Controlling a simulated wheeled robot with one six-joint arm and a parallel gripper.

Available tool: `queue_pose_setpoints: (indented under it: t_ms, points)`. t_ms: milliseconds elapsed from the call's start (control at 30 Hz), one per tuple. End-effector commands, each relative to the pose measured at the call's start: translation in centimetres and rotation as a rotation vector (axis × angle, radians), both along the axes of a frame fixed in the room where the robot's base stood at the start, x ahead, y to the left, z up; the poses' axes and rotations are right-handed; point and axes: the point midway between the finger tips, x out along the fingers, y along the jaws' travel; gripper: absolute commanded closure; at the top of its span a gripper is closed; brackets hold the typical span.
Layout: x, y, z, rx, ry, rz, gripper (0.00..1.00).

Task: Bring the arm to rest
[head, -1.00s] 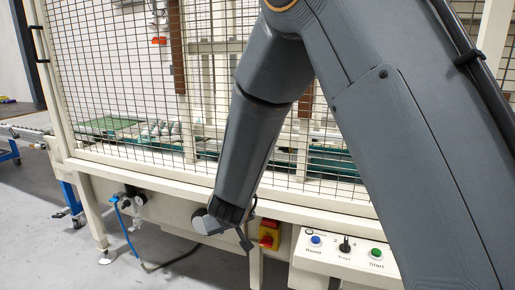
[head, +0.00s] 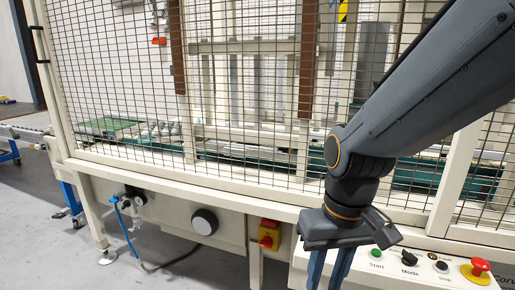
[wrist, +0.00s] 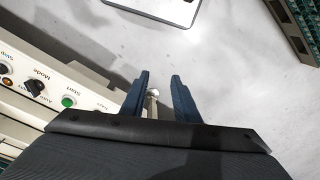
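My gripper (head: 329,272) hangs at the end of my arm in the head view, in front of the control panel, with its blue fingers pointing down. The fingertips are cut off by the lower edge there. In the wrist view my gripper (wrist: 160,82) shows two blue fingers apart with a clear gap and nothing held between them. Grey floor lies beyond the fingers. My arm comes in from the upper right of the head view and bends down at the wrist.
The control panel (head: 412,274) has a green Start button (head: 376,253) and a red emergency stop (head: 479,267). The panel also shows at left in the wrist view. A mesh cage (head: 110,80) stands behind. Dark green crates (wrist: 296,22) are at upper right; floor between is clear.

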Motion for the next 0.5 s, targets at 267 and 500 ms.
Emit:
queue_pose_setpoints:
  t_ms: [267, 500]
  points:
    - [-1.2, -1.8, 1.6, -0.026, 0.026, -0.041, 0.72]
    - [-1.2, -3.0, 3.1, -0.035, 0.025, -0.072, 0.72]
